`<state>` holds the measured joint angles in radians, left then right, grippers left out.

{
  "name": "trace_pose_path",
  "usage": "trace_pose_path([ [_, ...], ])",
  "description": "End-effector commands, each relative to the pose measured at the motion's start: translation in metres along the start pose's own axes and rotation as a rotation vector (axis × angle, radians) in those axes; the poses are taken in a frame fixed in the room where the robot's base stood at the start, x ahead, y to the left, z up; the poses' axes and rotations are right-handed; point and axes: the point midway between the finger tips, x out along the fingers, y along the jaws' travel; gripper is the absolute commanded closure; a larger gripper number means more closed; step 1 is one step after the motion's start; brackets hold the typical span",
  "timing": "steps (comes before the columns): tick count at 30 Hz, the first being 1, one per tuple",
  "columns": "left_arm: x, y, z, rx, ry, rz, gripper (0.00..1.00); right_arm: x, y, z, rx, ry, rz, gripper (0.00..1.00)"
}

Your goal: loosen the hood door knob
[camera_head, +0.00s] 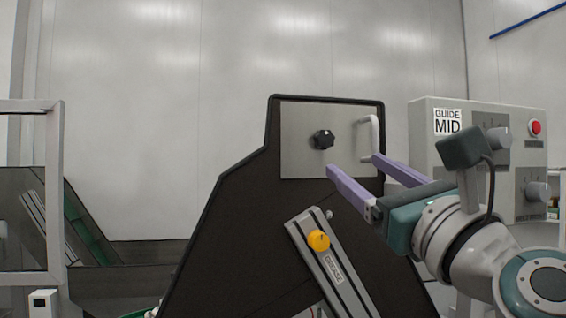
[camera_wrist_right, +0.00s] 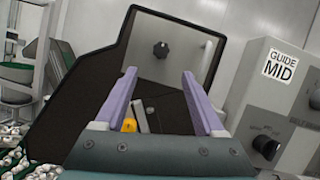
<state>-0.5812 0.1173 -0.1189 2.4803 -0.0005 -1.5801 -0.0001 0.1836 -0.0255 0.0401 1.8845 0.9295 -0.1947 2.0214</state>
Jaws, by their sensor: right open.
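The hood door knob (camera_head: 323,138) is a black lobed knob on a light grey door plate (camera_head: 300,165) set in the dark hood panel. The knob also shows in the right wrist view (camera_wrist_right: 161,49), beyond and between my fingertips. My right gripper (camera_head: 352,163) is open and empty. In the head view its purple fingers reach up from the lower right, with the tips below and right of the knob, apart from it in the picture. The right wrist view shows both fingers (camera_wrist_right: 155,75) spread with nothing between them. My left gripper is not in view.
A white door handle (camera_head: 374,138) is right of the knob, near one finger. A yellow knob (camera_head: 318,240) sits on a slanted metal rail (camera_head: 338,268) below. A grey control box (camera_head: 425,150) labelled GUIDE MID, with dials and a red button (camera_head: 535,127), stands at right.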

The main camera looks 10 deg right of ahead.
Motion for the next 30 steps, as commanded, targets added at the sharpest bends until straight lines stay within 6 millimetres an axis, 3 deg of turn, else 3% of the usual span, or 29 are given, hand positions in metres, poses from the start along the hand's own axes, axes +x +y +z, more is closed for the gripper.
trace_pose_path([
  [15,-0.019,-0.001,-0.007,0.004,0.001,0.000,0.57,0.080,-0.003,0.004,0.013,-0.006,-0.006,0.29],
  [21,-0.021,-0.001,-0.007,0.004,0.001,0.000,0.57,0.095,-0.002,0.003,0.013,-0.005,-0.005,0.29],
  [30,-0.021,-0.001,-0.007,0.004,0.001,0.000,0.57,0.098,-0.002,0.002,0.014,-0.005,-0.007,0.29],
])
